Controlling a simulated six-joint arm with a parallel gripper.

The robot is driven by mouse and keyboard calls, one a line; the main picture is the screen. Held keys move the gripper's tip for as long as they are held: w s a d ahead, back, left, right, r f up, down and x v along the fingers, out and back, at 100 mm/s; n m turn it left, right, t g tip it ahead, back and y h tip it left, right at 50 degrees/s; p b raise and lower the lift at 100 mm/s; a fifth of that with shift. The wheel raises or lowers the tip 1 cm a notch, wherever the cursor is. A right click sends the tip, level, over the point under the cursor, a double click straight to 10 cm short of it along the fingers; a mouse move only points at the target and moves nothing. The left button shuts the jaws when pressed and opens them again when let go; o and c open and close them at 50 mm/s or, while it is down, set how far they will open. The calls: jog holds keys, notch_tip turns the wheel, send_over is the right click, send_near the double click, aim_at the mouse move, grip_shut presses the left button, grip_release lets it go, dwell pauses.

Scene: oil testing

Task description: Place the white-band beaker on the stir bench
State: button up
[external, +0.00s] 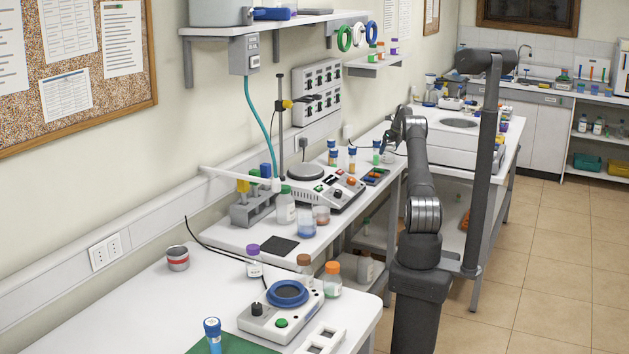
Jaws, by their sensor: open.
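Two small glass beakers stand side by side on the middle bench: one bluish (306,224) and one brownish-pink (321,215). I cannot tell whether either carries a white band. A stirrer with a round grey plate (305,172) and knobs stands behind them on the same bench (237,237). A second stirrer with a blue ring (287,293) stands on the front bench. Which bench is the stir bench is not marked. My gripper (386,146) is small in view, open, above the middle bench's far end near blue-capped vials, away from both beakers.
Capped bottles (332,279) crowd the front bench's far edge. A red-banded tin (178,258) sits at its left, with clear surface around it.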

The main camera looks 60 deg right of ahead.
jog(key=v, duration=1)
jog(key=shift+r, duration=0.2)
jog(key=shift+s+f, duration=0.1)
jog(key=shift+s, duration=0.05)
jog(key=x, duration=1.2)
jog(key=shift+f, duration=0.25)
notch_tip(320, 180, up, 3)
jog(key=shift+a, duration=0.1)
jog(key=shift+r, duration=0.5)
